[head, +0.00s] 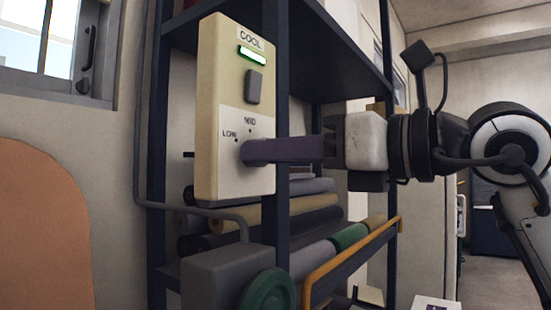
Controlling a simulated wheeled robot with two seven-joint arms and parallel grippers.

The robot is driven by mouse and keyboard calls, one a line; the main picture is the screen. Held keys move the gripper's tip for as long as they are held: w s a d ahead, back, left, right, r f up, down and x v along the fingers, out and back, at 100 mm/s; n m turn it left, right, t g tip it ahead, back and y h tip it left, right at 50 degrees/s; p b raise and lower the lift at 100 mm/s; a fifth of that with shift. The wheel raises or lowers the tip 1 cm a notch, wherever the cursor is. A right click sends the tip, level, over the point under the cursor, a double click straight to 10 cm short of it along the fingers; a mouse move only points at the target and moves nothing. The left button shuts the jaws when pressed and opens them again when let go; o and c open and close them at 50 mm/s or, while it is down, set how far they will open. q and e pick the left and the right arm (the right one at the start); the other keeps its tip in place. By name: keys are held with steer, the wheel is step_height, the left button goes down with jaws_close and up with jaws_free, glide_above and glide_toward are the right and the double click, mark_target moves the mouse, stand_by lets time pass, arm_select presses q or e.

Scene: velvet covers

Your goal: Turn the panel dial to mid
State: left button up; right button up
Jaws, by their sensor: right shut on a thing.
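The cream control panel (207,115) is fixed upright to the dark shelf frame. It carries a COOL label, a lit green bar (252,54) and a grey rectangular switch (254,87). LOW and MID are printed on its lower white plate (235,180), with small dots beside them. My right gripper (250,152) comes in from the right, with its long dark fingers against this plate just below the marks. It is shut on the dial, which the fingers hide, so its pointer setting cannot be read. My left gripper is not in view.
Dark shelf uprights (157,150) stand around the panel, with rolled fabrics (300,210) behind and below. A grey box with a green wheel (266,292) sits under the panel. An orange rail (350,260) runs at lower right. A window (50,45) is at upper left.

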stand_by(0.5)
steer(key=o, duration=1)
steer(key=shift+o, duration=0.2)
steer(key=b+v, duration=0.1)
steer(key=v, duration=0.9)
steer(key=shift+d+b, duration=0.15)
steer(key=shift+b, duration=0.15)
steer(key=shift+s, duration=0.1)
